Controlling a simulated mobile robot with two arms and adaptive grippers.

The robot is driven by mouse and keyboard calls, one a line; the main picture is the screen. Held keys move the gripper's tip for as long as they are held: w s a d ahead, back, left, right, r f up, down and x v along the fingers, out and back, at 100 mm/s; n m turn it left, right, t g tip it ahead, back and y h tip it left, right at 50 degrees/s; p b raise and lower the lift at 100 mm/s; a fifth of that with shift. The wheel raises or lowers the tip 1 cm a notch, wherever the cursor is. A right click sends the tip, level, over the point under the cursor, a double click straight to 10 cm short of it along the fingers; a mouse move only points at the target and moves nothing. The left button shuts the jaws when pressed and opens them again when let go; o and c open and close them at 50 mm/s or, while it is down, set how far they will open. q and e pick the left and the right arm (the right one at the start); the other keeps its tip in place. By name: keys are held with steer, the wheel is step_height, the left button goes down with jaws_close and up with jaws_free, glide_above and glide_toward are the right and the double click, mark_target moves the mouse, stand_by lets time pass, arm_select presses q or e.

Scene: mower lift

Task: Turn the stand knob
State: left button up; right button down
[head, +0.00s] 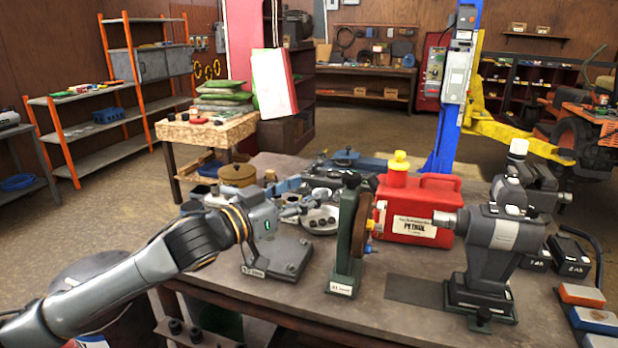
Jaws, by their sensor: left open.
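A dark green stand (348,240) with a label on its foot stands upright near the front middle of the bench. A brown round disc (362,225) is on its right side, with a small knob (368,249) low on that side. My left gripper (306,212) is left of the stand, at the end of the arm coming in from the left. It is open, and I see nothing held in it. A gap shows between it and the stand. Its fingertips are hard to tell from the grey parts behind. My right gripper is not in view.
A red petrol can (418,205) with a yellow cap stands behind the stand. A grey machine (490,245) stands on the right of the bench (395,265). A grey labelled base (278,258) lies below my left wrist. Bare bench shows around the stand's foot.

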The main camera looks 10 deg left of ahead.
mark_target(346, 179)
arm_select(q)
steer(key=shift+y, duration=0.3)
steer(key=p+x, duration=0.1)
steer(key=x, duration=0.3)
steer(key=p+x, duration=0.1)
steer(key=x, duration=0.2)
steer(key=f+p+x, duration=0.1)
steer(key=x, duration=0.3)
steer(key=shift+d+f, duration=0.1)
steer(key=shift+d, duration=0.5)
steer(key=shift+x, duration=0.8)
steer(key=shift+f, duration=0.1)
